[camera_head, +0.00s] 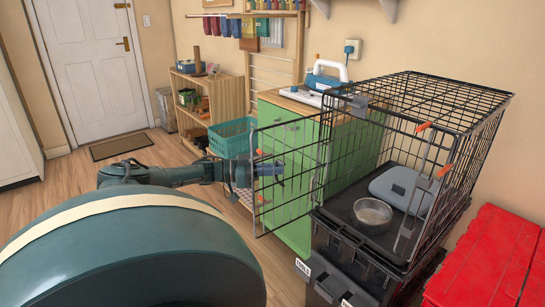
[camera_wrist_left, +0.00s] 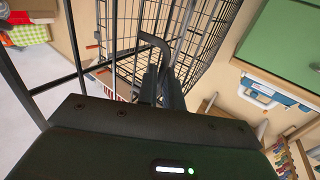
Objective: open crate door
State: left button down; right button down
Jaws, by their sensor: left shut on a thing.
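The black wire crate (camera_head: 455,100) stands on stacked dark totes (camera_head: 345,270). Its wire door (camera_head: 300,135) stands swung out to the left of the crate, and the crate's front is uncovered. My left gripper (camera_head: 279,168) is at the door's outer part, shut on the door. In the left wrist view the dark fingers (camera_wrist_left: 162,88) close around a bent bar of the door, and door bars run past at the left. The exact grip point is partly hidden by the fingers. My right gripper does not show.
A metal bowl (camera_head: 372,213) and a grey-blue cushion (camera_head: 403,187) lie inside the crate. A green cabinet (camera_head: 290,215) stands behind the door, with a teal basket (camera_head: 232,138) beside it. A red lid (camera_head: 485,262) is at the right. Open floor lies at the left.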

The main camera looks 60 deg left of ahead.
pick_arm(q)
jog(key=shift+w+r, duration=0.15)
jog(key=shift+r, duration=0.15)
jog(key=c, duration=2)
grip_release()
jog(key=shift+o, duration=1.4)
jog(key=shift+w+d+f, duration=0.15)
jog(key=shift+w+d, duration=0.05)
jog(key=shift+w, duration=0.05)
jog(key=shift+o, duration=0.8)
jog(key=shift+s+a+f, duration=0.1)
jog(key=shift+s, duration=0.05)
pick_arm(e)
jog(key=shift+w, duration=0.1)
pick_arm(q)
jog(key=shift+s, duration=0.1)
jog(key=p+v, duration=0.1)
jog(key=v, duration=1.2)
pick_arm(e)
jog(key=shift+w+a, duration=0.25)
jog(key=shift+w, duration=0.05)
